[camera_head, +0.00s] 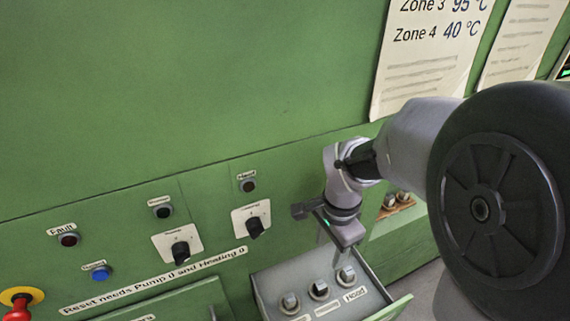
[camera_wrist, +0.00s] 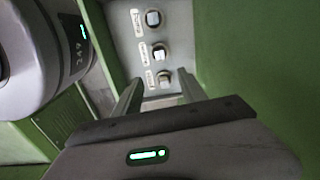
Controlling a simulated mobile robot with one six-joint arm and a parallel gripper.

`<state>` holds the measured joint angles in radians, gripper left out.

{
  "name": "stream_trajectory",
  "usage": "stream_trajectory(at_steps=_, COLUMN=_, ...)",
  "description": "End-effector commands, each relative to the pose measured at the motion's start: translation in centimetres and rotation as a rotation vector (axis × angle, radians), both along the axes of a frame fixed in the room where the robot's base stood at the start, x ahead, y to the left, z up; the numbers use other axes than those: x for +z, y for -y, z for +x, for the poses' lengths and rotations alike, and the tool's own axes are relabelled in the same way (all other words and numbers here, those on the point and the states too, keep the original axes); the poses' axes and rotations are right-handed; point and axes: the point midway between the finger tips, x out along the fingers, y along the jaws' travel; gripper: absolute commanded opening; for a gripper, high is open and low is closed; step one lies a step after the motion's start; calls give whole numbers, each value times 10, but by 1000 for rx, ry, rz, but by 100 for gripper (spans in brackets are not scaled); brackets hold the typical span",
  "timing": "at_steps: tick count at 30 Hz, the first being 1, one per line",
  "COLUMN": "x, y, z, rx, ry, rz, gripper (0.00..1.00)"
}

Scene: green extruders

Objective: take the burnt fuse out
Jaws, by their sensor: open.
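The open fuse drawer (camera_head: 262,283) holds three fuses in a row: a left fuse (camera_head: 290,303), a middle fuse (camera_head: 320,289) and a right fuse (camera_head: 346,275) by a label reading "Head". My gripper (camera_head: 338,243) is open and empty, above the right end of the drawer. In the wrist view, my gripper's fingers (camera_wrist: 160,88) stand apart on either side of the nearest fuse (camera_wrist: 164,78), with no visible contact. The middle fuse (camera_wrist: 158,52) and far fuse (camera_wrist: 153,18) line up beyond it.
A small brown holder (camera_head: 398,207) with fuse-like pieces sits behind my arm at right. The green panel carries two black knobs (camera_head: 256,228) (camera_head: 180,252), a blue reset button (camera_head: 100,272), a dark fault lamp (camera_head: 69,239) and a red emergency stop (camera_head: 20,300).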

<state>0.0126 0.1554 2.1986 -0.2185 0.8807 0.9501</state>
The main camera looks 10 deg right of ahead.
Motion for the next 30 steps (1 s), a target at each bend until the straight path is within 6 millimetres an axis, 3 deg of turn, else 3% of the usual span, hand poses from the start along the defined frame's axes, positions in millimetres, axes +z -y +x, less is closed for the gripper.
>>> stream_trajectory(at_steps=4, x=-29, y=3, z=4, rx=-55, ry=-36, rz=-9, gripper=49)
stream_trajectory(at_steps=13, x=-118, y=2, z=3, rx=-55, ry=-35, rz=-8, gripper=49)
stream_trajectory(at_steps=20, x=-141, y=1, z=4, rx=-53, ry=-32, rz=-9, gripper=49)
stream_trajectory(at_steps=27, x=-186, y=-3, z=6, rx=-53, ry=-34, rz=-8, gripper=49)
stream_trajectory(at_steps=30, x=-188, y=-2, z=7, rx=-53, ry=-32, rz=-8, gripper=49)
